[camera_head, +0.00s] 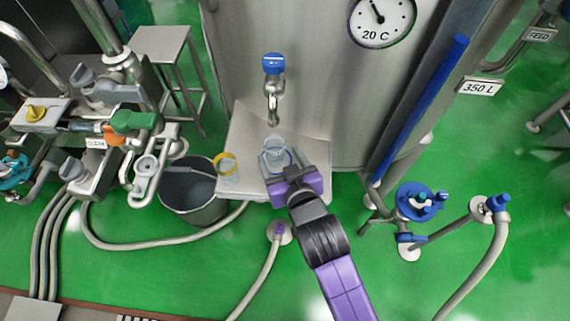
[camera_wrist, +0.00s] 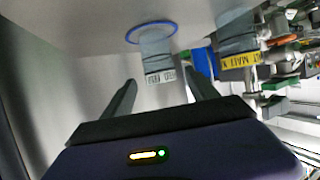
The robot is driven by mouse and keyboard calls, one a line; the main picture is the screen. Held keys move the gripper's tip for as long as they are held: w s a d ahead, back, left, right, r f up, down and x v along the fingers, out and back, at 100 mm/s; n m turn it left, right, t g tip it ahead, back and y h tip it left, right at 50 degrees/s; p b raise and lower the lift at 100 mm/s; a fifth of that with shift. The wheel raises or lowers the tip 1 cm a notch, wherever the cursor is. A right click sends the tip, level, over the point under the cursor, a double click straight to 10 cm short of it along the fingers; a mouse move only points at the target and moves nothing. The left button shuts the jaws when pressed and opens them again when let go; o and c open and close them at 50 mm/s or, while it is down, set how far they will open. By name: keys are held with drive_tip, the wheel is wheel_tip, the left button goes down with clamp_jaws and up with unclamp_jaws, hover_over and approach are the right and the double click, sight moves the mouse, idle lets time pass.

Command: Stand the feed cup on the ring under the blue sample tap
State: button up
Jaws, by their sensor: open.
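The feed cup (camera_head: 274,146), clear with a white label, stands upright on the blue ring (camera_wrist: 132,37) on the steel shelf, under the blue-handled sample tap (camera_head: 273,66). In the wrist view, which looks upside down, the cup (camera_wrist: 155,48) has its base inside the ring's outline and its label reads FEED. My gripper (camera_wrist: 160,79) is open, with one finger on each side of the cup and a visible gap to each. In the head view my gripper (camera_head: 287,173) is at the shelf's front, just before the cup, and hides part of the ring.
A second clear cup with a yellow band (camera_head: 229,170) is at the shelf's left edge; it also shows in the wrist view (camera_wrist: 238,42). A grey bucket (camera_head: 192,196) stands on the floor at left. The tank wall (camera_head: 316,100) rises behind the shelf.

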drive_tip(key=shift+v, duration=1.8)
drive_tip(key=s+d+f+m+t+h, duration=0.1)
drive_tip(key=s+d+f+m+h, duration=0.1)
drive_tip(key=s+d, duration=1.25)
drive_tip(key=s+d+r+h, duration=0.1)
drive_tip(key=s+d+r, duration=0.1)
drive_tip(key=s, duration=0.3)
drive_tip(key=s+d+r+m+h, duration=0.1)
drive_tip(key=s+d+r, duration=0.1)
drive_tip(key=s+r, duration=0.2)
drive_tip(key=s+d+r+m+t, duration=0.1)
drive_tip(key=s+d+r, duration=0.1)
drive_tip(key=s, duration=0.5)
drive_tip(key=shift+s+d+r+h, duration=0.3)
drive_tip(key=shift+r+h, duration=0.1)
drive_tip(key=shift+r, duration=0.2)
